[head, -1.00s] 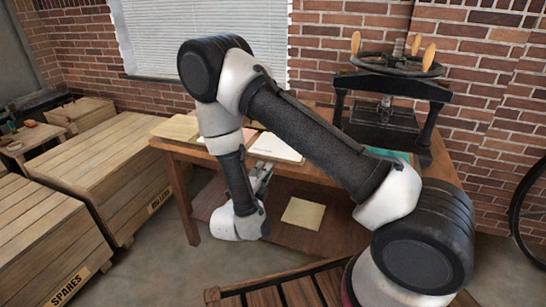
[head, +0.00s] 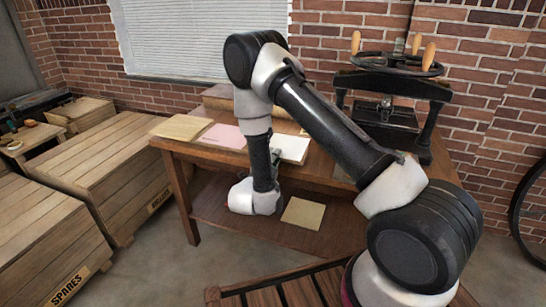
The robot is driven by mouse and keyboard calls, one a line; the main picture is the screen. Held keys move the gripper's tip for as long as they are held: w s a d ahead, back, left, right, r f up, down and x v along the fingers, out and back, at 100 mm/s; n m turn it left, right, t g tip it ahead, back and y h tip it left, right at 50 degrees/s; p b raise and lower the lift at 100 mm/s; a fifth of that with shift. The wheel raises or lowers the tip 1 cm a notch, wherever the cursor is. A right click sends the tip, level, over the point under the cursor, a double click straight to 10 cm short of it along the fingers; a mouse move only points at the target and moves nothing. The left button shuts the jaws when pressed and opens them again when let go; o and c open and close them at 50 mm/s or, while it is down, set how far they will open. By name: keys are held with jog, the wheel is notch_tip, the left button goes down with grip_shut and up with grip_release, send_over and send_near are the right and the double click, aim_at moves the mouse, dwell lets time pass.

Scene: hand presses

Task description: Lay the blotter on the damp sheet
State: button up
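On the wooden table (head: 318,172) lie a pink sheet (head: 220,136), a tan sheet or stack (head: 180,127) left of it, and a white sheet or pad (head: 293,148) right of it. Another tan sheet (head: 303,213) lies on the lower shelf. I cannot tell which of these is the blotter or the damp sheet. My gripper (head: 276,157) is at the table's front edge, by the left side of the white sheet. My wrist mostly hides it, so its opening and any hold are not clear.
A black hand press (head: 391,115) with a wheel and wooden handles stands at the table's right. My arm crosses in front of the table's right part. Wooden crates (head: 105,165) fill the left. Bare floor (head: 155,262) lies between crates and table.

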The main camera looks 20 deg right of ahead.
jog(key=shift+c, duration=0.2)
grip_shut()
notch_tip(320, 180, up, 3)
jog(key=r+v, duration=0.3)
jog(key=v, duration=1.9)
dwell(0.6)
